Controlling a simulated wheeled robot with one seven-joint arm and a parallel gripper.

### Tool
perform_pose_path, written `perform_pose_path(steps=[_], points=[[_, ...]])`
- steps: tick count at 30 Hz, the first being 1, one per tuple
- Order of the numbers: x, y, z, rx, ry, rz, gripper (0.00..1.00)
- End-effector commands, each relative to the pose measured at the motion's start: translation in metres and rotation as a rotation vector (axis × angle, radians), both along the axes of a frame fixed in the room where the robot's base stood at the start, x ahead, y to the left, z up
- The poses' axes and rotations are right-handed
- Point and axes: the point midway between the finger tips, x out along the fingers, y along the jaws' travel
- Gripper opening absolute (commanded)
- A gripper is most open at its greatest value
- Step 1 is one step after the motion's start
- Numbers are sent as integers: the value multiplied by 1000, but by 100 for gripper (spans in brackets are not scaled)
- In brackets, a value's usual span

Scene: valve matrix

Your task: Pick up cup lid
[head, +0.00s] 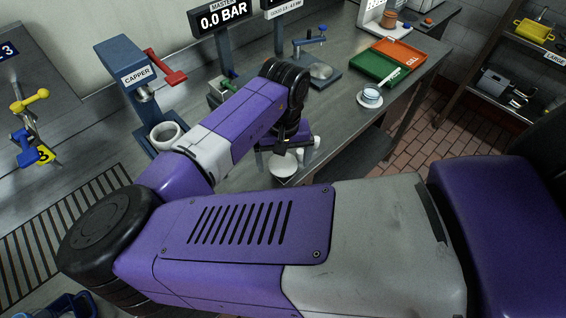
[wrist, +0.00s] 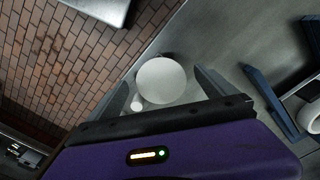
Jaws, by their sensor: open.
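The cup lid looks to be the round white disc (head: 283,167) on the metal bench near its front edge, partly below my wrist in the head view. In the wrist view the white disc (wrist: 164,80) lies flat-looking between my two spread fingers. My gripper (wrist: 165,77) is open and empty, with one finger on each side of the disc in the picture. I cannot tell how high the fingertips are above it. A small white piece (wrist: 137,104) shows beside the disc near the left finger. In the head view my arm hides much of this area.
A blue capper (head: 138,76) with a red handle and a white ring (head: 166,135) stands to the left. The bench edge drops to a brick floor (wrist: 50,70).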

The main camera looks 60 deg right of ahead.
Motion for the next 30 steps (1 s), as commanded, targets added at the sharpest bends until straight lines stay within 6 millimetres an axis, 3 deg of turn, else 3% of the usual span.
perform_pose_path(steps=[11, 20, 30], points=[[0, 0, -1, 1, -1, 1, 93], [0, 0, -1, -1, -1, 0, 34], [0, 0, 0, 0, -1, 0, 31]])
